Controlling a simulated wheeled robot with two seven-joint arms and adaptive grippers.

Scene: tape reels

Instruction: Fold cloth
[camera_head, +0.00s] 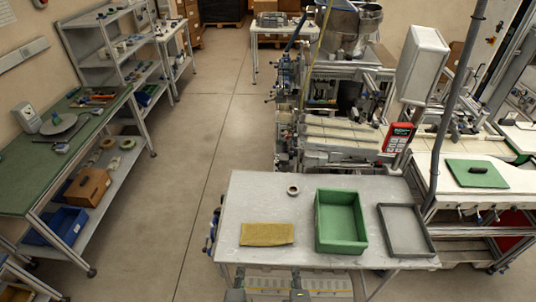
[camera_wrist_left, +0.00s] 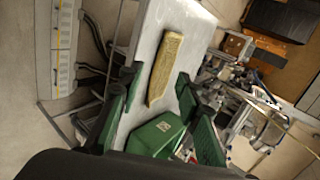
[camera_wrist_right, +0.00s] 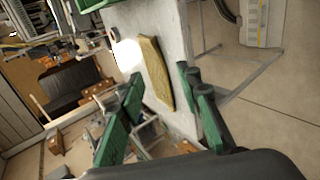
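A yellow-brown cloth (camera_head: 267,234) lies flat as a rectangle near the front left of the grey table (camera_head: 265,195). I cannot tell how many layers it has. It also shows in the left wrist view (camera_wrist_left: 164,68) and in the right wrist view (camera_wrist_right: 156,72). My left gripper (camera_wrist_left: 157,76) has its green fingers spread, with the cloth seen beyond and between them, not touching. My right gripper (camera_wrist_right: 160,74) is also spread and empty, with the cloth beyond its fingers. In the head view, dark parts at the bottom edge are too cut off to judge the fingers.
A green box (camera_head: 340,246) stands right of the cloth, and a grey tray (camera_head: 428,240) lies right of that. A tape roll (camera_head: 293,190) lies behind the cloth. The table's left part around the cloth is clear. Machinery (camera_head: 340,130) stands behind the table.

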